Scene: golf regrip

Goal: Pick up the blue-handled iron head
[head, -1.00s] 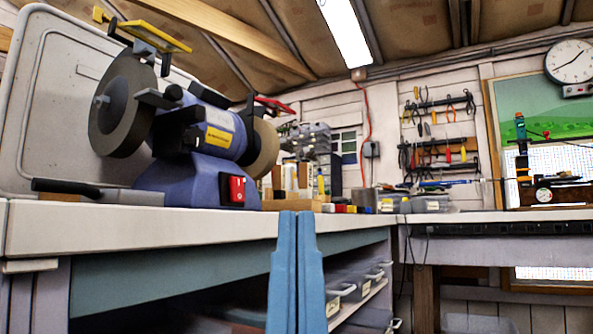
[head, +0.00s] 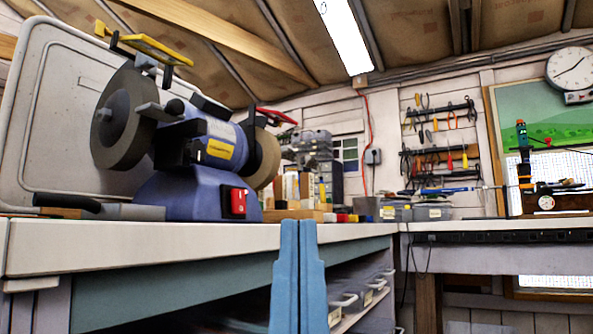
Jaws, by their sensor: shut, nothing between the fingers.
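My gripper (head: 299,224) shows at the bottom middle of the head view as two blue fingers side by side. They are shut with nothing between them, and stand upright in front of the workbench's front edge. A blue-handled item (head: 447,190) lies on the far bench at the right, well beyond my gripper; it has a thin grey shaft. It may be the blue-handled iron head, but it is too small to tell.
A blue bench grinder (head: 190,190) stands on the near workbench (head: 150,238) at the left. A black-handled tool (head: 95,207) lies beside it. Bins (head: 350,300) sit on a shelf below. Grey boxes (head: 430,211) and a clamp stand (head: 524,165) are on the far bench.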

